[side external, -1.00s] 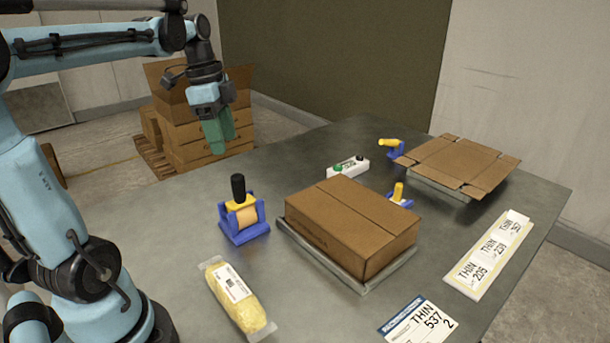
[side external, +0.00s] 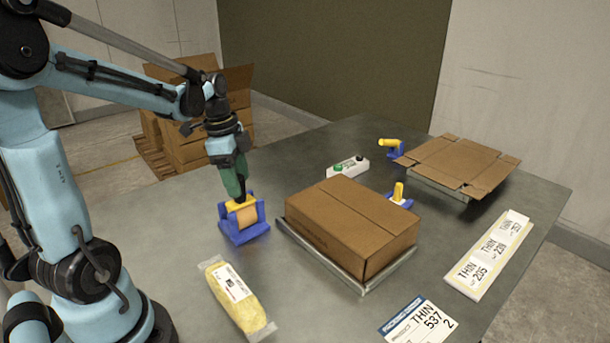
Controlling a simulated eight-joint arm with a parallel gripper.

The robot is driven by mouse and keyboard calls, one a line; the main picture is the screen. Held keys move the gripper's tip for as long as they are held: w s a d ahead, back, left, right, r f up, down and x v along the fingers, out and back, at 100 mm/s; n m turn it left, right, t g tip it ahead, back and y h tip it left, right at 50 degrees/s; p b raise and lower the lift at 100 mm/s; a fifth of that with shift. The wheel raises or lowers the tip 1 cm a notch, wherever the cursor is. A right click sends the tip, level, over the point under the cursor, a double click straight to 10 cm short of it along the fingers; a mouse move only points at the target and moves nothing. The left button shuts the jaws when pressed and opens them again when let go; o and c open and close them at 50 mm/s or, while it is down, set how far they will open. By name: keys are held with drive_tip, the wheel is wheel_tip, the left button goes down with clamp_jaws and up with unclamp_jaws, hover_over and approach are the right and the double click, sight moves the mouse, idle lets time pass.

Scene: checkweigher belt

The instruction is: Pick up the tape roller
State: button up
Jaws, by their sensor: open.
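The tape roller (side external: 244,214) sits in a blue cradle (side external: 243,234) on the table, left of the closed carton. Its yellow frame and tan tape roll show. Its black upright handle is hidden behind my gripper's fingers. My gripper (side external: 237,194) points down, with its green fingers at the handle just above the yellow frame. It is open, and the gap between the fingers cannot be seen from this side. I cannot tell whether the fingers touch the handle.
A closed carton (side external: 352,225) on a metal plate stands right of the roller. A yellow packet (side external: 238,298) lies in front. A white button box (side external: 349,167), two more yellow-handled tools, an opened-out carton (side external: 458,165) and label sheets (side external: 490,254) lie farther right.

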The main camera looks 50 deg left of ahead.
drive_tip(key=shift+f, duration=0.25)
drive_tip(key=shift+c, duration=0.2)
clamp_jaws()
drive_tip(key=shift+r, duration=0.15)
